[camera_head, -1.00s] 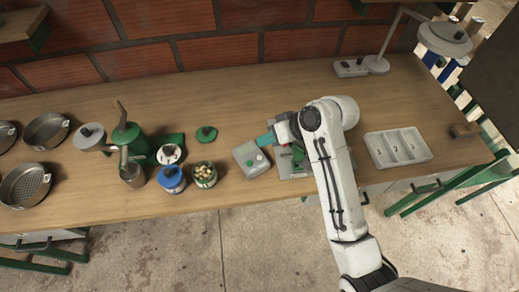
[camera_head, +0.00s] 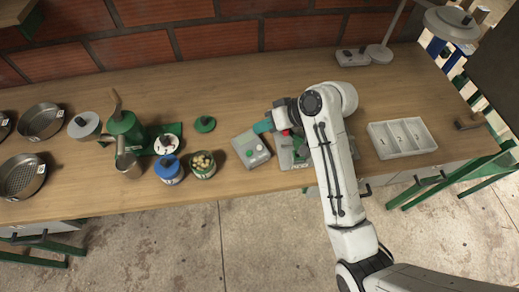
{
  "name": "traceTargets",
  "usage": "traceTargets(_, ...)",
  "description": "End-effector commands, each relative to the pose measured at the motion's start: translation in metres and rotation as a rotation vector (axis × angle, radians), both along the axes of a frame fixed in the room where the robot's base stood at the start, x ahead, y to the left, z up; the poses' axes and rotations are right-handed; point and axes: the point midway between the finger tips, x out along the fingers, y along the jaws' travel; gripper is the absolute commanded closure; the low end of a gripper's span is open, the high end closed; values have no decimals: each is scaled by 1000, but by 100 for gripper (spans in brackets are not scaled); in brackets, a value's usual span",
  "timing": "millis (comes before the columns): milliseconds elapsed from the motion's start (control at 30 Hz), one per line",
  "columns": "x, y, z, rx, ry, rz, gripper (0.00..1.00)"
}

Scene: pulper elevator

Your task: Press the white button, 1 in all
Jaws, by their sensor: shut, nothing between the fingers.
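A grey control box (camera_head: 251,149) lies on the workbench left of my arm. It bears a green spot and a small pale spot that may be the white button (camera_head: 260,147); it is too small to be sure. My gripper (camera_head: 263,126), with teal fingers, is shut and empty just above the far right edge of the box. I cannot tell whether the fingertips touch the box. A grey machine with green and red parts (camera_head: 288,152) stands right of the box, partly hidden by my arm.
A blue-lidded jar (camera_head: 169,171), an open jar of pale pieces (camera_head: 203,164) and a green hand pulper (camera_head: 127,132) stand to the left. A three-compartment tray (camera_head: 402,138) lies to the right. A lamp (camera_head: 379,54) stands at the back.

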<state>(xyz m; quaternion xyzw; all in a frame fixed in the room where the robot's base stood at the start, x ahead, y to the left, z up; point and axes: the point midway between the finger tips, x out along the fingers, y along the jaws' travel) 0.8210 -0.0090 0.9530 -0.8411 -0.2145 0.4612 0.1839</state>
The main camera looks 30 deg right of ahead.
Motion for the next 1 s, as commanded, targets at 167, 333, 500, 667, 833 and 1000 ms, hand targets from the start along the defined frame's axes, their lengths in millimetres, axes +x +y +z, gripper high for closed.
traceTargets(167,0,0,-28,0,0,0,100)
traceTargets(333,0,0,-44,0,1,0,100)
traceTargets(500,0,0,-58,0,1,-1,100)
traceTargets(667,0,0,-60,0,0,0,100)
traceTargets(833,0,0,-60,0,0,0,100)
traceTargets(1000,0,0,-60,0,0,0,100)
